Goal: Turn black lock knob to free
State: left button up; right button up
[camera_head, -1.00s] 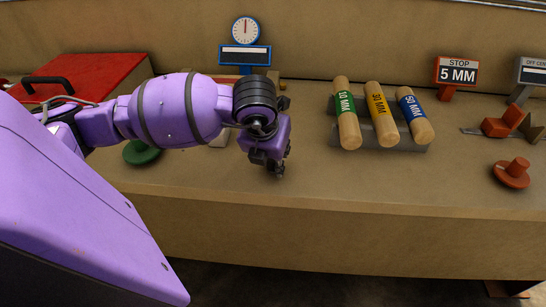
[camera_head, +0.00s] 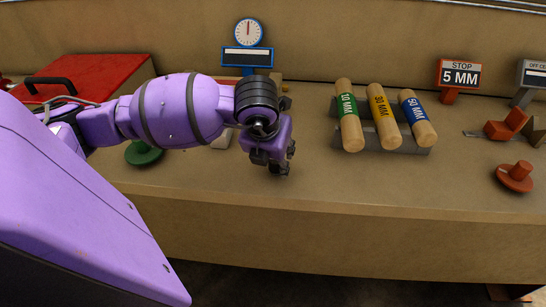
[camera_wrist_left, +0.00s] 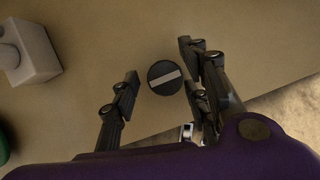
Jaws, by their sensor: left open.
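The black lock knob (camera_wrist_left: 165,77) shows in the left wrist view as a round black disc with a pale bar across its face, set on the tan bench top. My left gripper (camera_wrist_left: 160,88) is open, with its fingers on either side of the knob; whether they touch it or how high they are above it I cannot tell. In the head view my left gripper (camera_head: 273,168) points down over the bench near its front edge, and the knob is hidden behind it. My right gripper is in neither view.
A green knob (camera_head: 143,153) and a red box (camera_head: 85,75) lie left, partly behind my arm. Three labelled wooden rollers (camera_head: 384,116) rest on a grey rack (camera_head: 415,151). A red-orange knob (camera_head: 514,176) is at the right. A grey block (camera_wrist_left: 28,50) shows beside the gripper.

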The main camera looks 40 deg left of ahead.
pick_arm(q)
jog(key=v, duration=1.2)
jog(key=shift+a, duration=0.15)
jog(key=shift+w, duration=0.1)
